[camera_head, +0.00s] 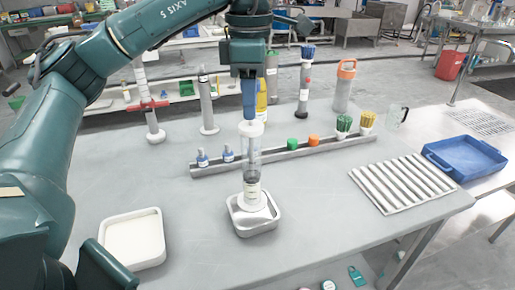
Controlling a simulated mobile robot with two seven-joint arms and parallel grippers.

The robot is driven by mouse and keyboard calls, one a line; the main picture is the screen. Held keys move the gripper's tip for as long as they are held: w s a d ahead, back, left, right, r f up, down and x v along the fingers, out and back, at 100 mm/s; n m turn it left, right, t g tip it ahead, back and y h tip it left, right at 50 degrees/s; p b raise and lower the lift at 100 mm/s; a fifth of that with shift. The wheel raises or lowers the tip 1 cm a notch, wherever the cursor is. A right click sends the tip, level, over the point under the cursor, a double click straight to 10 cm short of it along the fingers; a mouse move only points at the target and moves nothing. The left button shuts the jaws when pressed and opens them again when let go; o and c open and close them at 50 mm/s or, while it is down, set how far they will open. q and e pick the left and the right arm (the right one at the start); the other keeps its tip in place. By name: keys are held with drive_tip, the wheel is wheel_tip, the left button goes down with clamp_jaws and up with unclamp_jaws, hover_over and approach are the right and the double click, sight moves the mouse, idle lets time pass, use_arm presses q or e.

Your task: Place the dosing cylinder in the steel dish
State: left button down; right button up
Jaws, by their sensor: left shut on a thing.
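The dosing cylinder (252,160) is a clear upright tube with a white top and a white lower end, near the middle of the head view. My left gripper (249,112) comes down from above and is shut on the cylinder's top. The steel dish (254,229) is a small square metal tray on the table directly below. The cylinder's lower end shows within the dish's outline; I cannot tell whether it touches the dish floor. My right gripper is not in view.
A white tray (133,238) sits at front left. A grey rail (275,158) with small coloured-cap items runs behind the dish. A ribbed rack (403,183) and a blue tray (465,158) lie right. Tall cylinders, including an orange-topped one (344,88), stand at the back.

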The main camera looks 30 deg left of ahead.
sight(251, 124)
use_arm(q)
drive_tip(key=shift+f, duration=0.85)
wheel_tip(251, 124, down, 4)
drive_tip(key=shift+r, duration=0.15)
drive_tip(key=shift+f, duration=0.2)
drive_tip(key=c, duration=1.1)
unclamp_jaws()
drive_tip(key=shift+r, duration=0.1)
